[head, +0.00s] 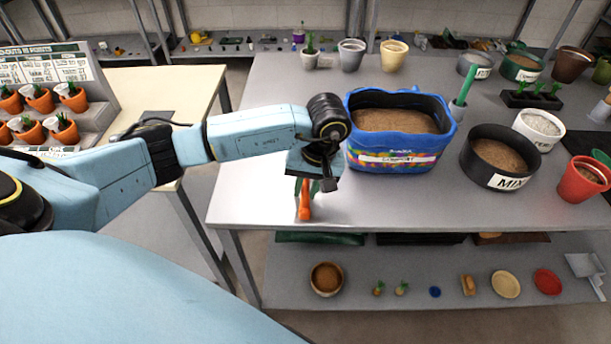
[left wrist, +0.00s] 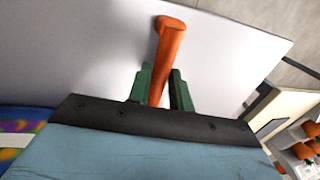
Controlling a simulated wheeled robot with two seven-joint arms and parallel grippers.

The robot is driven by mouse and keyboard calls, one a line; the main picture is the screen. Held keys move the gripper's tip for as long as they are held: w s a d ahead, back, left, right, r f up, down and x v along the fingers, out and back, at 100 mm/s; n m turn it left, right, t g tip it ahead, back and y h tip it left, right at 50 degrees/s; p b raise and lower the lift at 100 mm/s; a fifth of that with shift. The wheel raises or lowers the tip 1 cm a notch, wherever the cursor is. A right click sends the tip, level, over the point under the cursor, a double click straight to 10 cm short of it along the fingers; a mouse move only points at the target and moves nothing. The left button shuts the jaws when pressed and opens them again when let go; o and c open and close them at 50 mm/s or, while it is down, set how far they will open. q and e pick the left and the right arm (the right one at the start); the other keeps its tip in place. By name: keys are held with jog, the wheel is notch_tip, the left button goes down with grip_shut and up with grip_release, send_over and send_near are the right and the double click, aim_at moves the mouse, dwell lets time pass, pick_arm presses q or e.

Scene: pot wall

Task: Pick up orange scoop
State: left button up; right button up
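The orange scoop (head: 304,205) is at the front left of the grey table, close to its edge. Its orange handle (left wrist: 168,45) also shows in the left wrist view, slightly tilted, with a thicker rounded end. My left gripper (head: 301,186) is over it, pointing down. In the left wrist view, its green fingers (left wrist: 160,82) sit close on both sides of the handle and appear shut on it. The rest of the scoop is hidden between the fingers and behind the palm. I cannot tell whether it rests on the table. My right gripper is not in view.
A blue compost bag (head: 397,160) stands just right of my left gripper. A black MIX pot (head: 482,178), a white pot (head: 540,122) and a red pot (head: 572,188) are farther right. Small pots (head: 351,52) line the back. A lower shelf (head: 400,292) holds small items.

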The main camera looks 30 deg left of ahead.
pick_arm(q)
grip_shut()
jog(key=shift+r, duration=0.1)
notch_tip(320, 180, up, 10)
dwell(0.3)
jog(key=shift+c, duration=0.9)
grip_release()
grip_shut()
